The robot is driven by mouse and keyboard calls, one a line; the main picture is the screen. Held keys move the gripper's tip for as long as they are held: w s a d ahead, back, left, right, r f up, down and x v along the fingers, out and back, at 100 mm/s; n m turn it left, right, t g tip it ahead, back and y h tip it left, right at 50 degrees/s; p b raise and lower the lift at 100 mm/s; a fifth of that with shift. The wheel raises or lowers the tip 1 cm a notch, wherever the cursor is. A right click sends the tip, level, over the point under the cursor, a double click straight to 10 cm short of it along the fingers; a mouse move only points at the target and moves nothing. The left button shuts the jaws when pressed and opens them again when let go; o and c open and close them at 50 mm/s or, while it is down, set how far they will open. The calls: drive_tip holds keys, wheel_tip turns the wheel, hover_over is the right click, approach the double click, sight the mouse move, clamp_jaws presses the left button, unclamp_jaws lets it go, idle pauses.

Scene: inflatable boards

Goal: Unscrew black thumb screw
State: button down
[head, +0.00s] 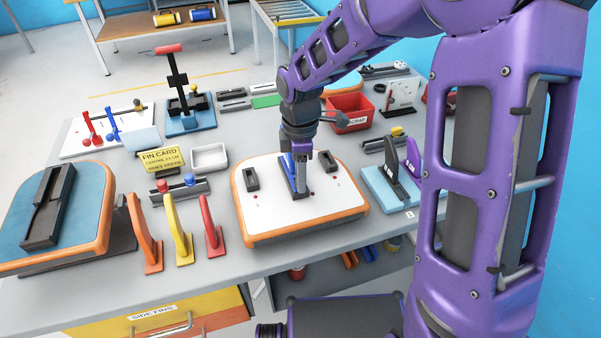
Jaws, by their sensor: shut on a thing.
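A white board (262,211) with an orange rim lies on the workbench, with a dark centre fin box (287,184) in its middle. My gripper (302,195) points down at the front end of this box, low over the board. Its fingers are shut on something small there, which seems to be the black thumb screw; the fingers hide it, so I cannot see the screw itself. A blue piece, apparently a fin (287,162), stands in the box just left of the fingers. Small black side boxes sit at left (251,180) and right (327,161).
Orange (143,235), yellow (178,232) and red (211,228) fins stand left of the board. A yellow fin card (162,160), a white tray (209,158) and a red scrap bin (350,113) are behind. A light-blue stand (385,190) with dark and purple fins is at right.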

drive_tip(key=shift+n, duration=0.9)
drive_tip(key=c, duration=0.9)
unclamp_jaws()
drive_tip(key=shift+n, duration=0.4)
drive_tip(key=o, duration=0.5)
drive_tip(key=shift+o, duration=0.2)
drive_tip(key=shift+r, duration=0.1)
